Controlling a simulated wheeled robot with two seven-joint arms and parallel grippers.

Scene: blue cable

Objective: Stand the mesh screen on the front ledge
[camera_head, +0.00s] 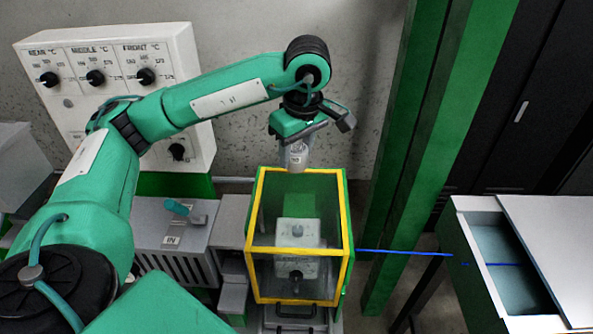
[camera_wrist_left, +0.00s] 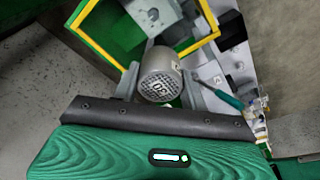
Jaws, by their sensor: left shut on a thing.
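A short grey cylinder (camera_head: 296,156) marked 30 is held in my left gripper (camera_head: 297,143), above the back of the yellow-framed guard box. In the left wrist view my left gripper (camera_wrist_left: 158,88) has its fingers on both sides of this cylinder (camera_wrist_left: 160,75). Its round end has a mesh pattern, so it looks like the mesh screen. It is apart from the surfaces below. I cannot tell which surface is the front ledge. My right gripper is out of view.
The guard box (camera_head: 345,230) has dark see-through panels around a grey block (camera_head: 297,232). A blue cable (camera_head: 400,252) runs right to a table (camera_head: 465,225) with a recess. A control panel (camera_head: 185,80) stands behind my left arm. Green posts (camera_head: 425,120) rise right of the box.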

